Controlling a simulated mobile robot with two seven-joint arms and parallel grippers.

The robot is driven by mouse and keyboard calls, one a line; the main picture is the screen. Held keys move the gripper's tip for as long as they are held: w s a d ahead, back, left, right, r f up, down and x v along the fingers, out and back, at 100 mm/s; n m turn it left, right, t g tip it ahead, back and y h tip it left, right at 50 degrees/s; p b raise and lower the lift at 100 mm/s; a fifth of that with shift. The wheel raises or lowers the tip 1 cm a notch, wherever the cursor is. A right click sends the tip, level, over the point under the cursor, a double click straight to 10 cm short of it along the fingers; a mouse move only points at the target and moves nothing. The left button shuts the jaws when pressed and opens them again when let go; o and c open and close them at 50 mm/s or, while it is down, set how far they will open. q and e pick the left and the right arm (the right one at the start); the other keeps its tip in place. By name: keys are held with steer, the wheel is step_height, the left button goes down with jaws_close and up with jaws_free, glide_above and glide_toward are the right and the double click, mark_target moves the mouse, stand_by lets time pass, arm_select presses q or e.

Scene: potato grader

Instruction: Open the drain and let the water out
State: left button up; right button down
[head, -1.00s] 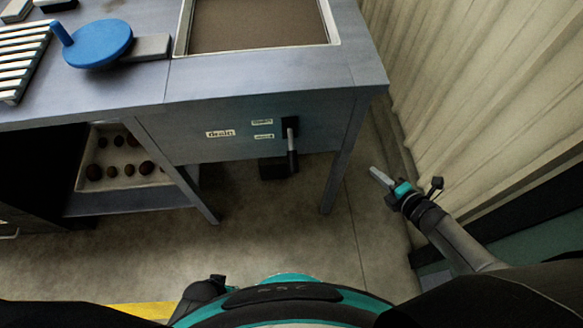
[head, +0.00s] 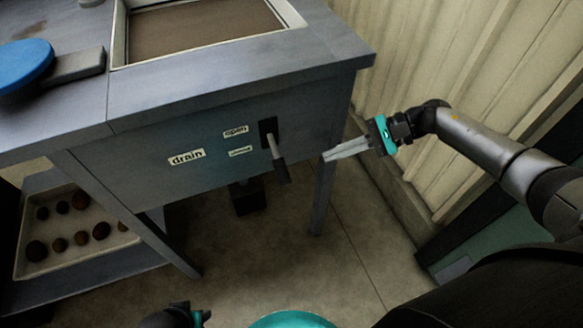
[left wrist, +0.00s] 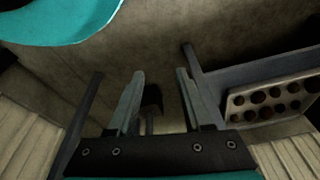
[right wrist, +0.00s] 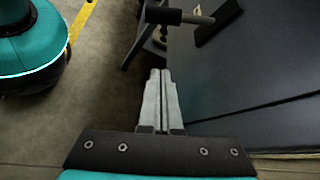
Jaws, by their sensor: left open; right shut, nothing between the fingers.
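The drain lever (head: 279,165) hangs downward from a black plate on the front panel, beside labels reading "drain" (head: 187,157) and "open" (head: 236,131); a smaller label below is too blurred to read. Its dark handle (right wrist: 177,17) also shows at the top of the right wrist view. Brown, murky water (head: 205,25) fills the basin above. My right gripper (head: 326,156) is shut and empty, to the right of the lever and apart from it. My left gripper (left wrist: 160,74) is open and empty; only a bit of the left arm shows at the head view's bottom edge.
A black box-like part (head: 248,197) sits below the panel. A table leg (head: 322,195) stands near my right gripper. A corrugated wall (head: 450,70) closes off the right side. A potato tray (head: 95,258) is on the lower shelf, and a blue disc (head: 22,66) lies on top.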

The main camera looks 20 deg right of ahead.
mark_target(278, 160)
arm_select(q)
steer(key=shift+s+f, duration=0.15)
steer(key=shift+f, duration=0.05)
arm_select(e)
steer(key=a+f, duration=0.1)
steer(key=a, duration=0.8)
steer(key=shift+a, duration=0.25)
arm_select(q)
steer(key=shift+f, duration=0.1)
arm_select(e)
steer(key=shift+w, duration=0.15)
